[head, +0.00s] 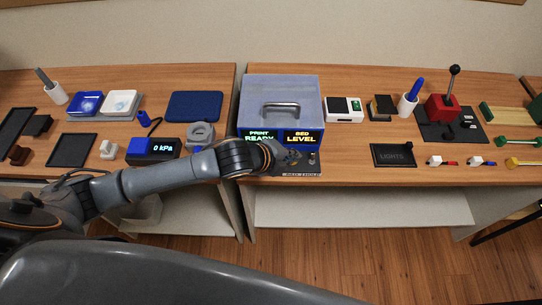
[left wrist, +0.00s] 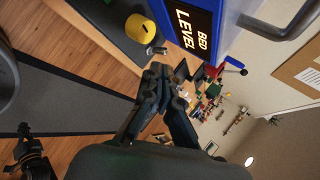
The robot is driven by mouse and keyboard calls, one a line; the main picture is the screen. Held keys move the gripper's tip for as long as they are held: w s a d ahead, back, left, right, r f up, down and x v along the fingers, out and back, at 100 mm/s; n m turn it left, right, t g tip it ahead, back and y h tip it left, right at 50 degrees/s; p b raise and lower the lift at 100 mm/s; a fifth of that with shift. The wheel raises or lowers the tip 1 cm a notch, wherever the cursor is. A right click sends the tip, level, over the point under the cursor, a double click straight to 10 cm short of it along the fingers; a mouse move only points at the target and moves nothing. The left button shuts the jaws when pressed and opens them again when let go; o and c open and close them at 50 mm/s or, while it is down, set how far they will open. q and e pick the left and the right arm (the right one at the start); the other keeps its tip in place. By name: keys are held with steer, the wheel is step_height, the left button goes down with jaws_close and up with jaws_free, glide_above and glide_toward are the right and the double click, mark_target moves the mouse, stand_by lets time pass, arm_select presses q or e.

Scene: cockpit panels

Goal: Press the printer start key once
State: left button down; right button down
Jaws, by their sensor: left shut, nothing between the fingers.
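The printer is a blue-grey box (head: 281,95) with a handle on top and two lit displays, "PRINT READY" and "BED LEVEL"; the "BED LEVEL" display (left wrist: 195,30) also shows in the left wrist view. A dark control panel (head: 300,169) lies at its front foot. A yellow round key or knob (left wrist: 140,28) stands on that panel in the left wrist view; I cannot tell whether it is the start key. My left gripper (head: 287,156) is shut and empty, over the panel close to the printer's front. It hides part of the panel. In the left wrist view its fingertips (left wrist: 160,72) appear apart from the yellow piece.
A white device (head: 344,109) and a red lever box (head: 441,107) stand to the right of the printer. A black "LIGHTS" panel (head: 393,155) lies near the front edge. A gap separates the left table (head: 215,85) from the printer's table.

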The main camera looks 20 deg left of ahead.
arm_select(q)
steer(key=a+r+m, duration=0.1)
steer(key=a+m, duration=0.1)
steer(key=w+a+r+m, duration=0.1)
steer(key=a+r+m, duration=0.1)
steer(key=m, duration=0.1)
steer(key=a+r+m+p, duration=0.1)
steer(key=a+m, duration=0.2)
steer(key=shift+w+r+y, duration=0.25)
steer(key=shift+w+y, duration=0.05)
steer(key=shift+w, duration=0.1)
steer(key=shift+f, duration=0.1)
step_height(320, 180, down, 6)
steer(key=b, duration=0.8)
steer(key=shift+f, duration=0.15)
steer(key=shift+f+b, duration=0.55)
steer(key=shift+f, duration=0.6)
